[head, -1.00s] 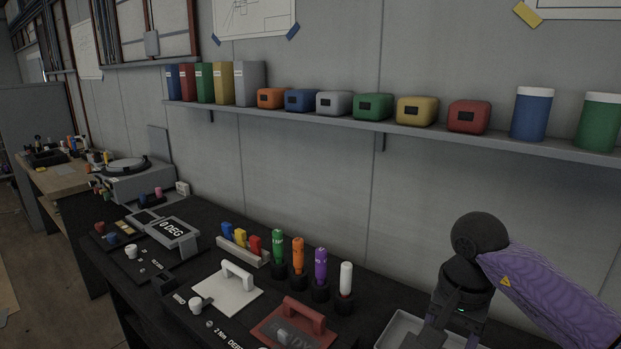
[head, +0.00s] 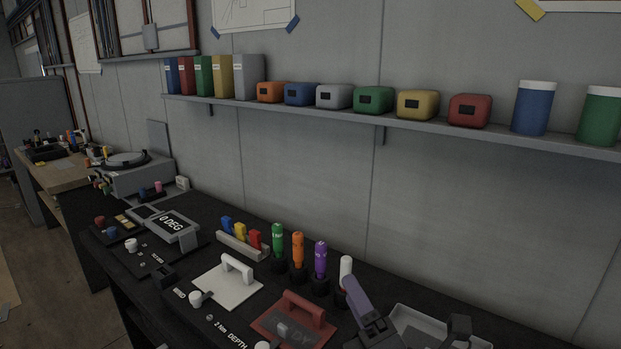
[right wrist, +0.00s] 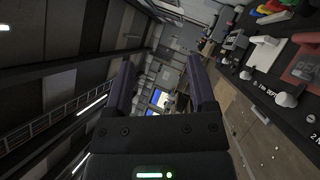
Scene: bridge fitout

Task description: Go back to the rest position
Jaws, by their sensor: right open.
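My right gripper (head: 362,308) is at the bottom right of the head view, partly cut off by the frame edge. Its purple-grey finger rises in front of the dark bench, close to the white-capped holder in the picture. In the right wrist view my right gripper (right wrist: 160,80) shows two dark purple fingers wide apart with nothing between them. My left gripper is not in view.
The dark bench holds a white plate with handle (head: 228,292), a red plate with handle (head: 290,325), several coloured handles in holders such as the green one (head: 278,240), and a grey tray (head: 415,318). A shelf (head: 440,131) with boxes and canisters runs above.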

